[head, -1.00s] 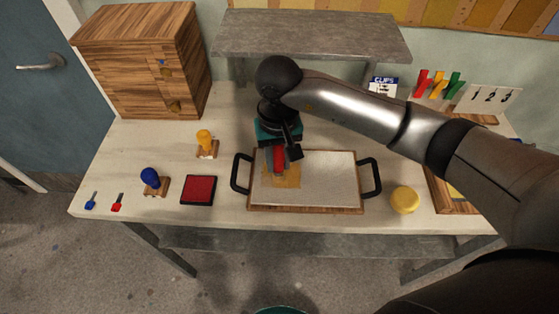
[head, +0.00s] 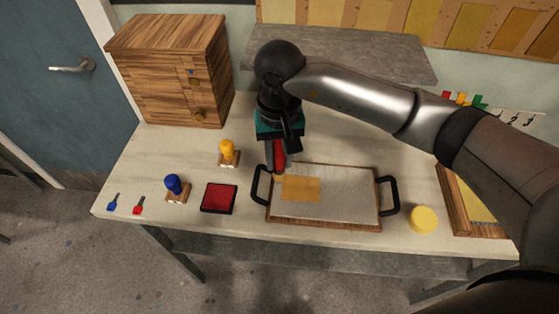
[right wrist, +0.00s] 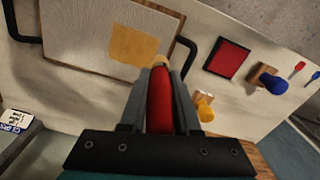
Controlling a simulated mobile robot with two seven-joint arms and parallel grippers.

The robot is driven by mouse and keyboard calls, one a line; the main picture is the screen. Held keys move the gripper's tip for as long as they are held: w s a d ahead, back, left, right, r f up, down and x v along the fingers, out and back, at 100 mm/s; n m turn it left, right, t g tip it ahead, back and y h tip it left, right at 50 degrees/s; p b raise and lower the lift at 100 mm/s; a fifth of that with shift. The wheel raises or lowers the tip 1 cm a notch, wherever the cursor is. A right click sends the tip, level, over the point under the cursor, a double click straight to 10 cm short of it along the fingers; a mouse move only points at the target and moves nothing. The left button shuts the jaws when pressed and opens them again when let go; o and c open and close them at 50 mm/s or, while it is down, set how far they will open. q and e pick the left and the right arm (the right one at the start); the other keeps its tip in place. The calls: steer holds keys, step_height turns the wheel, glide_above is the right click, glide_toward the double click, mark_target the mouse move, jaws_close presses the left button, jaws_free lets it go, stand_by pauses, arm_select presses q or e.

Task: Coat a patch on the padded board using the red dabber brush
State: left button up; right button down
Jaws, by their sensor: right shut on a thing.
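My right gripper (head: 278,168) is shut on the red dabber brush (head: 280,153), which also shows between the fingers in the right wrist view (right wrist: 160,100). The brush's pale tip (right wrist: 159,62) points down near the upper left of the padded board (head: 345,190). Whether it touches anything is unclear. The board has a pale pad, a wooden edge and black side handles. A tan-orange patch (head: 301,188) lies on the left part of the pad. The patch also shows in the right wrist view (right wrist: 135,45), beyond the brush tip. My left gripper is out of view.
Left of the board are a red pad (head: 219,198), a blue-knobbed stamp (head: 175,188) and a yellow-knobbed stamp (head: 228,152). A yellow round thing (head: 423,219) lies to its right. A wooden cabinet (head: 165,75) and grey shelf (head: 350,52) stand behind.

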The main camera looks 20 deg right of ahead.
steer(key=shift+d+r+p, duration=0.1)
steer(key=shift+r+p, duration=0.5)
steer(key=shift+r, duration=0.8)
